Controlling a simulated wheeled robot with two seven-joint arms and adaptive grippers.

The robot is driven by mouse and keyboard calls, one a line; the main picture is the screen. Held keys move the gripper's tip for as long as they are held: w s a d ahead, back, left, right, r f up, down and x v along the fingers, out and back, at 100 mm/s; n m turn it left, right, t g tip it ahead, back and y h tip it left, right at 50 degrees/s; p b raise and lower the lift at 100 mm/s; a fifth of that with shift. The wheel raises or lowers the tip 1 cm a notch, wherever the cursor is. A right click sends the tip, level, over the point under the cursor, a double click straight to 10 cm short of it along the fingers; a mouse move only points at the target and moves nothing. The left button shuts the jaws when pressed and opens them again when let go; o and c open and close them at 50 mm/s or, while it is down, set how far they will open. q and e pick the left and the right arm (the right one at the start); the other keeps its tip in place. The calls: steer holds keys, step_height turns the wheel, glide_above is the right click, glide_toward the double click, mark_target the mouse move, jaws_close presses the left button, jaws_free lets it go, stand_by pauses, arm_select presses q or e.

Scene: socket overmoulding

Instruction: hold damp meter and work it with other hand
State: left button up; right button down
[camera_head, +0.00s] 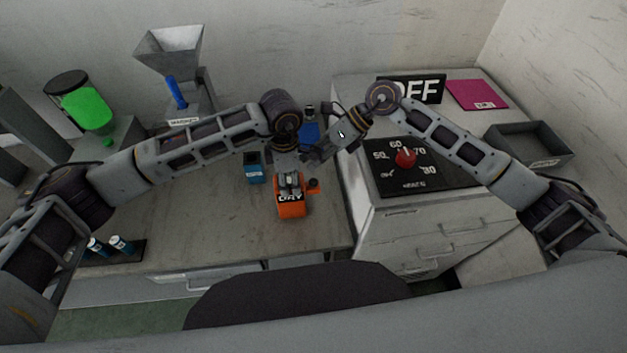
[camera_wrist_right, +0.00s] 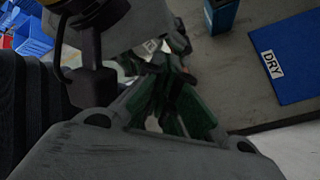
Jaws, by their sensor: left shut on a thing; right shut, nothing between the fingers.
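The damp meter (camera_head: 291,209) is an orange device with a dark "DRY" label on its front, in the head view's middle. My right gripper (camera_head: 308,155) is shut and empty, just above and right of the left gripper, apart from the meter's body. Whether the two grippers touch is unclear. In the right wrist view the dark greenish fingers (camera_wrist_right: 172,103) show, and I cannot make out the meter there.
A blue container (camera_head: 254,168) stands left of the meter. A blue mat (camera_wrist_right: 288,58) marked "DRY" lies behind. A cabinet (camera_head: 368,228) with a red-knob dial panel (camera_head: 440,180) stands right, with a grey tray (camera_head: 528,147). A hopper machine (camera_head: 172,45) stands behind left.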

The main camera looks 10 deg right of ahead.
arm_select(q)
steer(key=o, duration=1.1)
steer(key=shift+c, duration=0.2)
steer(key=shift+r, duration=5.95)
